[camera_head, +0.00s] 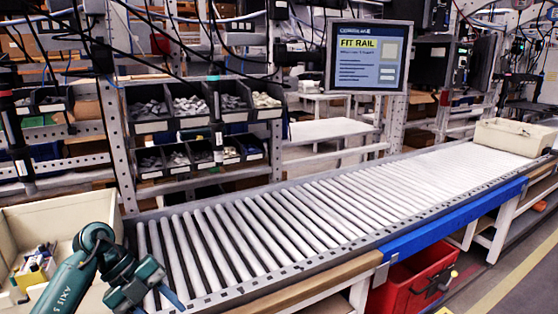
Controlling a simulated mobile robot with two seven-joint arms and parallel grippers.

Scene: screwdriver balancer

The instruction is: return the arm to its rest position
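My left arm, teal, comes in from the bottom left corner, bent at the elbow. Its gripper (157,305) is over the near left end of the roller conveyor (290,220). Its two blue fingers look apart, with no object visible between them; the tips are near the bottom edge of the picture. My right arm and gripper are not in view.
A beige bin (30,222) with small items stands at left beside my arm. Parts bins (190,108) and a monitor (368,57) reading "FIT RAIL" stand behind. A red crate (412,283) is below. The rollers between are clear.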

